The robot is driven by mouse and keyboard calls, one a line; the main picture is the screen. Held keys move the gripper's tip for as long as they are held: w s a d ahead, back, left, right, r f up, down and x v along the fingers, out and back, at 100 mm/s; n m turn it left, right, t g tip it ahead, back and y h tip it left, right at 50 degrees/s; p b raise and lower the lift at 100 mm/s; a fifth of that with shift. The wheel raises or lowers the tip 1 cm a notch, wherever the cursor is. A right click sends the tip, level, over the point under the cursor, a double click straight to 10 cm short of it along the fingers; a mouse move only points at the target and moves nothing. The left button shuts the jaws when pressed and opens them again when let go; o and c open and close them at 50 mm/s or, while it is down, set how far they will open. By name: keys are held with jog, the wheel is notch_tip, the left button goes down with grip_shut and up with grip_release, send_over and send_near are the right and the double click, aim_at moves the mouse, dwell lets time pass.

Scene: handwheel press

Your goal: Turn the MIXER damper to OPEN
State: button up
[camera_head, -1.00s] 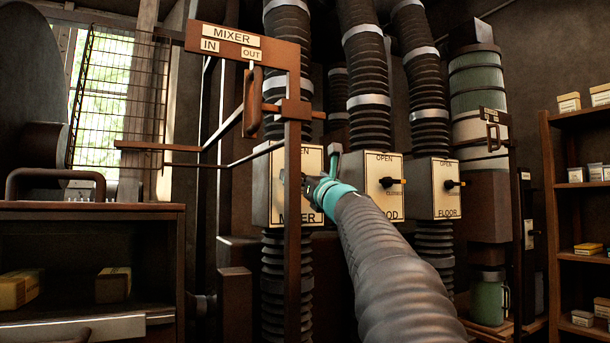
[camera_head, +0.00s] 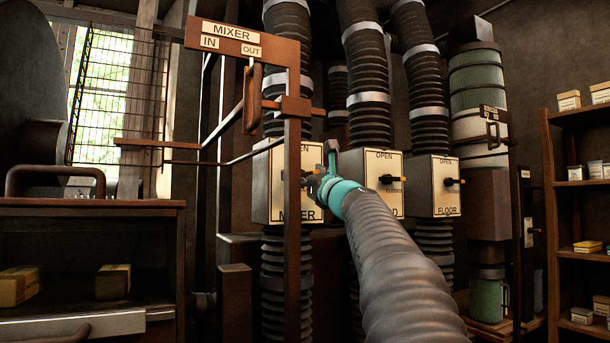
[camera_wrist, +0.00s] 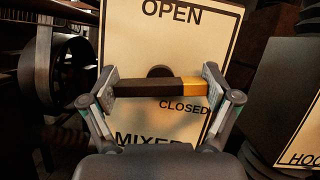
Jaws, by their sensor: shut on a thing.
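The MIXER damper box (camera_head: 262,190) has a pale front plate marked OPEN at the top and MIXER at the bottom. In the wrist view the plate (camera_wrist: 190,45) also shows CLOSED at the right. Its handle (camera_wrist: 146,88), a dark bar with a yellow tip, lies about level across the plate, tip to the right, just above the word CLOSED. My gripper (camera_wrist: 161,86) is shut on the handle, one finger at each end. In the head view my gripper (camera_head: 321,176) is in front of the plate and hides the handle.
The HOOD box (camera_head: 385,168) and FLOOR box (camera_head: 446,170) stand to the right, each with its own handle. A wooden shelf (camera_head: 548,210) is far right.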

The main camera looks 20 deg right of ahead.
jog(key=n+y, duration=0.1)
jog(key=n, duration=0.2)
jog(key=n+g+y, duration=0.1)
jog(key=n, duration=0.2)
jog(key=shift+n+y+p, duration=0.3)
jog(key=shift+y+p, duration=0.05)
jog(key=shift+y, duration=0.05)
jog(key=n+g+p, duration=0.1)
jog(key=n, duration=0.1)
jog(key=n+y, duration=0.1)
jog(key=n, duration=0.1)
jog(key=shift+a+n+g+p, duration=0.1)
jog(key=shift+n+g+p, duration=0.2)
jog(key=shift+g+p, duration=0.1)
jog(key=n+g+p, duration=0.1)
jog(key=n, duration=0.1)
jog(key=n+y+p, duration=0.1)
jog(key=n, duration=0.1)
jog(key=shift+n+g, duration=0.4)
jog(key=shift+a+f+n+g+p, duration=0.15)
jog(key=shift+n+g+p, duration=0.6)
jog(key=shift+n, duration=0.75)
jog(key=o, duration=0.9)
jog(key=shift+f, duration=0.1)
jog(key=v, duration=1.2)
